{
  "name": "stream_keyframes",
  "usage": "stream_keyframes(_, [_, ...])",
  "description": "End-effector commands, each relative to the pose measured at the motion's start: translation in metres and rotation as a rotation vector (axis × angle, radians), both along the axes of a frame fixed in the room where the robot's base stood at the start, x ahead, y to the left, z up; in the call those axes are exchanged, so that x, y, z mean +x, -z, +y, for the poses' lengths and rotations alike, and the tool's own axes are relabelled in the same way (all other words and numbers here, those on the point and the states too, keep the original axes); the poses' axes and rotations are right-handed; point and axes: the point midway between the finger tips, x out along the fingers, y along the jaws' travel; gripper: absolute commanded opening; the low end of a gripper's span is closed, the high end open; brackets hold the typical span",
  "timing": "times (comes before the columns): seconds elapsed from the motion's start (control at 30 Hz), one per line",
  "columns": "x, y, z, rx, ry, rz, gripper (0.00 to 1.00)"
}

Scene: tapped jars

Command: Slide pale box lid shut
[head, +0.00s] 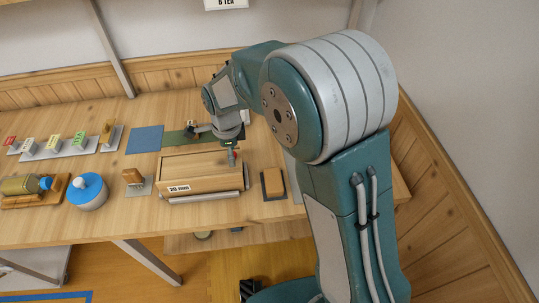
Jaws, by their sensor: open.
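The pale wooden box (204,186) stands on the bench near the middle, with a small white label on its front. Its top is pale wood, and how far its lid is slid cannot be told at this size. My gripper (232,157) points down over the right part of the box top, open. A small red spot shows beside the fingertips. Whether the fingers touch the lid is too small to tell. My wrist hides part of the box's far right edge.
A block on a dark plate (273,183) lies just right of the box. Left of it are a small wooden piece on a plate (136,181), a white jar with blue lid (90,191) and a bottle on a stand (27,184). Blue (145,139) and green mats lie behind.

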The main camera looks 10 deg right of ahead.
Motion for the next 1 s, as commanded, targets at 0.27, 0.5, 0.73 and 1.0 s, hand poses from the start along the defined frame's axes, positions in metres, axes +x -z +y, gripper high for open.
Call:
stream_keyframes(0.27, [0.000, -0.002, 0.000, 0.000, 0.000, -0.001, 0.69])
stream_keyframes(0.5, [0.000, -0.014, 0.000, 0.000, 0.000, -0.002, 0.69])
stream_keyframes(0.73, [0.000, -0.026, 0.000, 0.000, 0.000, -0.002, 0.69])
stream_keyframes(1.0, [0.000, -0.040, 0.000, 0.000, 0.000, -0.002, 0.69])
